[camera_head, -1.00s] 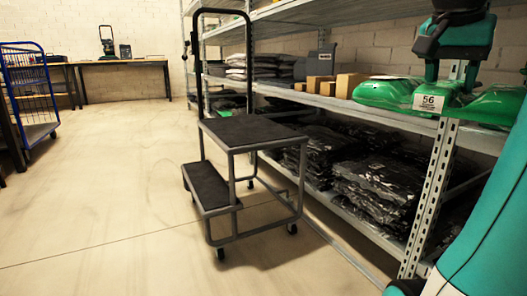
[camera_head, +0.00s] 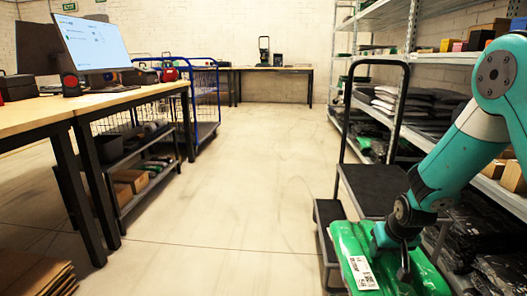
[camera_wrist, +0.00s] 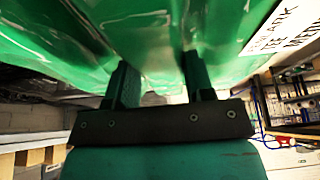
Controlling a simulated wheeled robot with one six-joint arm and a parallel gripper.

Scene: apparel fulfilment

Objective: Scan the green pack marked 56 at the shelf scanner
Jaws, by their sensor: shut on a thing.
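The green pack (camera_head: 347,242) is a shiny plastic-wrapped bundle at the lower right of the head view. It hangs in front of the step stool, with its white label (camera_head: 362,272) facing me; the number is too small to read now. My gripper (camera_head: 397,262) is shut on the pack from above. In the wrist view the two fingers of my gripper (camera_wrist: 160,82) press into the green wrapping (camera_wrist: 140,25), and part of a printed label (camera_wrist: 285,30) shows at the right. I cannot make out a shelf scanner for certain.
A rolling step stool (camera_head: 372,185) stands beside the shelving (camera_head: 455,60) at right. A workbench (camera_head: 60,108) with a monitor (camera_head: 95,45) is at left, a blue wire cart (camera_head: 206,100) behind it. The aisle floor (camera_head: 245,180) is clear to the far table (camera_head: 275,69).

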